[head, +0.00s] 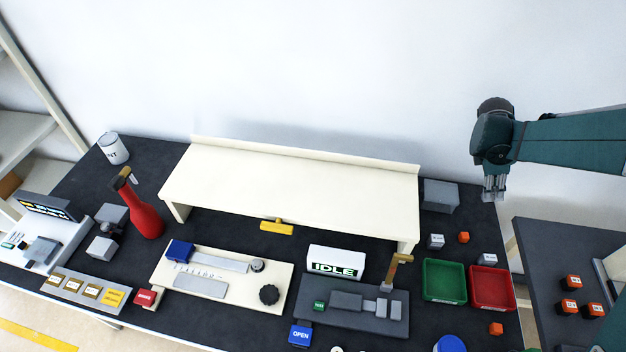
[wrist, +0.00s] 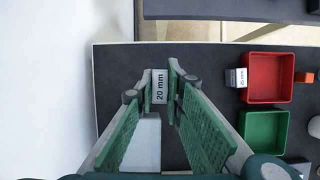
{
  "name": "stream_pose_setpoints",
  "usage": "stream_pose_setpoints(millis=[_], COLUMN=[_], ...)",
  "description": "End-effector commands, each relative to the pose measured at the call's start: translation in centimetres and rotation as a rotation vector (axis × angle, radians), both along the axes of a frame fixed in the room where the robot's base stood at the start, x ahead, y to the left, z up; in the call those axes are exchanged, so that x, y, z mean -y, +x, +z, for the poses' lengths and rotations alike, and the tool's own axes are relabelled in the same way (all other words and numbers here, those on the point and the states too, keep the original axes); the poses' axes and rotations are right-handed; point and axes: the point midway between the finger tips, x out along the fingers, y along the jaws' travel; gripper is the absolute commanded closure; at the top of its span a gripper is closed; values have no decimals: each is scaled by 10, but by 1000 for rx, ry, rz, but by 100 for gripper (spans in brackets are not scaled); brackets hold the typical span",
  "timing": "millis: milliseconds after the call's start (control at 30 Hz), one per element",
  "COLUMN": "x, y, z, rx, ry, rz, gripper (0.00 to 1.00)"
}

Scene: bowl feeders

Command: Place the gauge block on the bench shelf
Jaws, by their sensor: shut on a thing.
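The bench shelf (head: 290,180) is a long cream raised board along the back of the dark bench, with its top bare. My gripper (head: 493,196) hangs over the bench's back right corner, to the right of the shelf and apart from it. In the wrist view my gripper (wrist: 160,88) is shut on a small pale gauge block (wrist: 159,86) marked "20 mm", held between the green-padded fingertips. In the head view the held block cannot be told apart from the fingers. Another gauge block (wrist: 237,77) stands near the red bin; its label is hard to read.
A grey box (head: 441,195) stands between the shelf's right end and my gripper. Green (head: 444,281) and red (head: 491,288) bins sit in front, with small white and orange blocks around them. A yellow handle (head: 277,227) is at the shelf's front. Free air lies above the shelf.

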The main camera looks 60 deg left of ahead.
Motion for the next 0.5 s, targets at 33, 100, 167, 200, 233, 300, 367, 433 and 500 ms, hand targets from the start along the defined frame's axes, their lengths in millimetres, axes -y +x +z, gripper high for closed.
stream_pose_setpoints(millis=[33,100,167,200,233,300,367,433,500], x=[-7,-16,-24,-31,-35,-46,-55,-64,-73], y=[-9,-23,-36,-46,-54,-72,-89,-108,-127], z=[7,15,23,28,32,42,50,60,69], rx=[-1,-1,-2,-3,-3,-3,-4,-4,-5], ry=[1,1,1,1,2,3,3,3,3], rz=[3,5,6,8,9,12,14,15,17], gripper=[100,100,100,100,100,100,100,100,100])
